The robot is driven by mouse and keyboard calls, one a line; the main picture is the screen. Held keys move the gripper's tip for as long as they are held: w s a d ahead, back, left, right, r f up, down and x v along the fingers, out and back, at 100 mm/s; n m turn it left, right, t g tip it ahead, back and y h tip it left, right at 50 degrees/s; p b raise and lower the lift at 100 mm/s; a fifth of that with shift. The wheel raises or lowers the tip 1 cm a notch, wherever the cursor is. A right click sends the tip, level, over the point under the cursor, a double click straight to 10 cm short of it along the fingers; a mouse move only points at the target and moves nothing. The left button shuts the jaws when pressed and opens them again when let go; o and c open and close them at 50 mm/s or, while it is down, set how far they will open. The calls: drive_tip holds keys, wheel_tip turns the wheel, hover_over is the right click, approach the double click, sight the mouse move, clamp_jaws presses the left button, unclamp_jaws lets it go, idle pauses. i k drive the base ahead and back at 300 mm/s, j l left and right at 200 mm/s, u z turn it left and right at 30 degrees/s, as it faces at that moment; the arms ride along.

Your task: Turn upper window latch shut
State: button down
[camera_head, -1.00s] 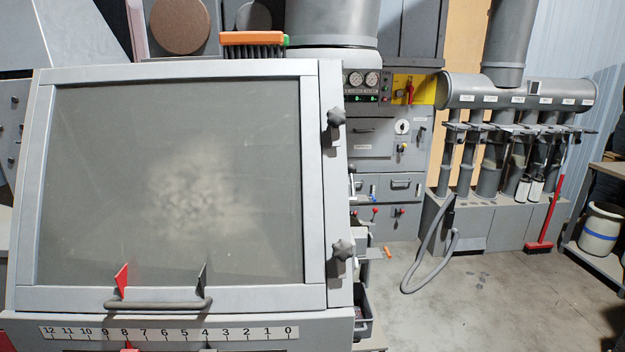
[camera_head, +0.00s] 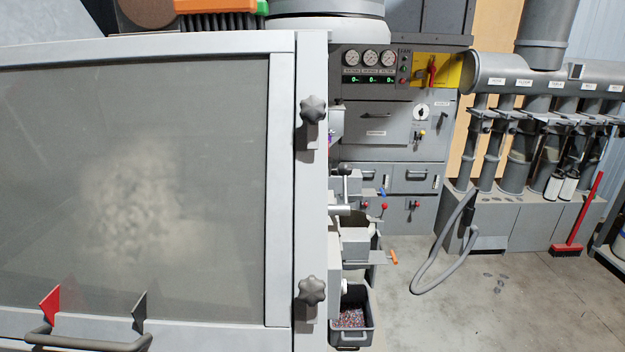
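The upper window latch (camera_head: 313,109) is a dark grey star-shaped knob on the right frame post of the large window (camera_head: 150,180). A matching lower latch (camera_head: 311,291) sits below it on the same post. The window lies flush in its light grey frame, and its dusty pane shows a pale cloudy patch. I cannot tell from here whether either latch is turned shut. My gripper and arm are not in view.
A bin of scraps (camera_head: 350,322) stands right of the frame.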

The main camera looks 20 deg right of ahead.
sight(312, 108)
drive_tip(key=i+j+u, duration=0.15)
drive_tip(key=u, duration=0.3)
drive_tip(key=i+j+u, duration=0.15)
drive_tip(key=u, duration=0.25)
